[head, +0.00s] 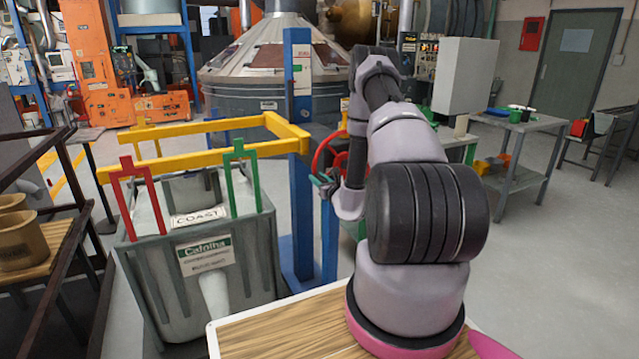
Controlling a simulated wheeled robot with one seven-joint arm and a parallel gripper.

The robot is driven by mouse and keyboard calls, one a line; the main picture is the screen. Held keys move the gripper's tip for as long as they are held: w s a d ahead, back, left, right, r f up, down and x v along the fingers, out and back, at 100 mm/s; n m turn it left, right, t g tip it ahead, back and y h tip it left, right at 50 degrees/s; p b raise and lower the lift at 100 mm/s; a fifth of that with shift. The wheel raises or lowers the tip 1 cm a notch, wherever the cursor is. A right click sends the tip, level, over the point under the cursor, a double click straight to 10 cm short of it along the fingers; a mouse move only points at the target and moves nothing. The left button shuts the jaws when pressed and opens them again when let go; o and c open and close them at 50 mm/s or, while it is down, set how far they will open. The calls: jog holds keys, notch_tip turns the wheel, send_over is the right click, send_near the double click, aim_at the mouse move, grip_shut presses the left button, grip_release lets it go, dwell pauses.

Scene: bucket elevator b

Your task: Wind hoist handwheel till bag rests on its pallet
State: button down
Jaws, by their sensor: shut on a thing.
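The red handwheel (321,150) is on the blue hoist post (300,215), partly hidden by my arm. My gripper (324,183) is at the wheel's lower left rim, shut on the handwheel; the fingers are small and partly hidden. The big grey bag (240,272), with "COAST" and "Cafolha" labels, hangs upright below the yellow hoist frame (205,128) by a red hanger (126,172) and a green hanger (238,158). I cannot make out the pallet, so whether the bag touches it cannot be told.
A wooden-topped surface (270,325) is at the front below my arm. A dark rack (72,225) with tan pots (22,240) stands at the left. A grey table (528,125) stands at the right. Open floor lies at the right.

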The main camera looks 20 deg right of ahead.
aim_at(345, 133)
jog(key=shift+s+a+r+m, duration=0.1)
jog(key=shift+a+r+m, duration=0.3)
jog(key=shift+a, duration=0.05)
jog(key=r+m, duration=0.2)
jog(key=d+r+m, duration=0.1)
jog(key=r+m, duration=0.1)
jog(key=r, duration=0.1)
jog(key=r+m, duration=0.3)
jog(key=shift+d, duration=0.25)
jog(key=d+r+m, duration=0.2)
jog(key=m, duration=0.1)
jog(key=d+r+m, duration=0.2)
jog(key=d+m, duration=0.1)
jog(key=d+r+m, duration=0.2)
jog(key=m, duration=0.1)
jog(key=shift+w+d, duration=0.35)
jog(key=shift+d, duration=0.05)
jog(key=shift+d+r+m, duration=0.15)
jog(key=shift+d+m, duration=0.4)
jog(key=shift+d+r+m, duration=0.15)
jog(key=shift+d+m, duration=0.35)
jog(key=shift+m, duration=0.05)
jog(key=shift+d+r, duration=0.1)
jog(key=shift+d, duration=0.9)
jog(key=c, duration=0.7)
grip_release()
jog(key=shift+o, duration=0.2)
jog(key=shift+f, duration=0.2)
